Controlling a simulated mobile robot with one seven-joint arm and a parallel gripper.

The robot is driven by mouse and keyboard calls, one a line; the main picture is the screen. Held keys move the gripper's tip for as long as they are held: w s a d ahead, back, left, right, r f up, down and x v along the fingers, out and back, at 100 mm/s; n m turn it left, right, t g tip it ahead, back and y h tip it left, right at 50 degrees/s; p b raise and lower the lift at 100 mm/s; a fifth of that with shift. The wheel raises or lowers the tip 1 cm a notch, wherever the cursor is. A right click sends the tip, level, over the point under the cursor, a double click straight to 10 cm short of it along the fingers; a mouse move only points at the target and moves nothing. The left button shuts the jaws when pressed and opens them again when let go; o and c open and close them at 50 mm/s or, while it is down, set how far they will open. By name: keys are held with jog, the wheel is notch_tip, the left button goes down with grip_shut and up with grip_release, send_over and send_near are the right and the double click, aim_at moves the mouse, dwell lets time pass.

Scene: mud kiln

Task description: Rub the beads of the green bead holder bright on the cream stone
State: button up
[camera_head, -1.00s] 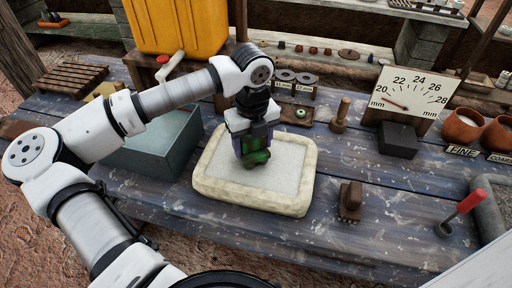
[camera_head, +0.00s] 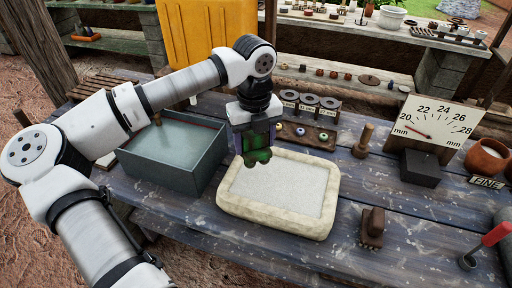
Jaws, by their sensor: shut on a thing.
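My gripper (camera_head: 252,138) is shut on the green bead holder (camera_head: 257,157), pointing downward. The holder shows as a dark green lumpy shape below the fingers; its beads are too small and shaded to tell how bright they are. The cream stone (camera_head: 236,209) lies on the table, a rounded rectangular block with a pale grey speckled top face. The holder appears over the back left corner of the stone, seemingly raised above it; the exact gap cannot be told. The fingers hide part of the holder.
A grey-blue water trough (camera_head: 170,170) stands left of the stone. Behind are a rack with beads (camera_head: 318,138) and a wooden pestle-like tool (camera_head: 363,142). A dial gauge (camera_head: 436,122) stands back right. A brown brush-like block (camera_head: 372,228) lies right of the stone.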

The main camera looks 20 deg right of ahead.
jog(key=shift+r+p, duration=0.4)
jog(key=shift+r, duration=0.85)
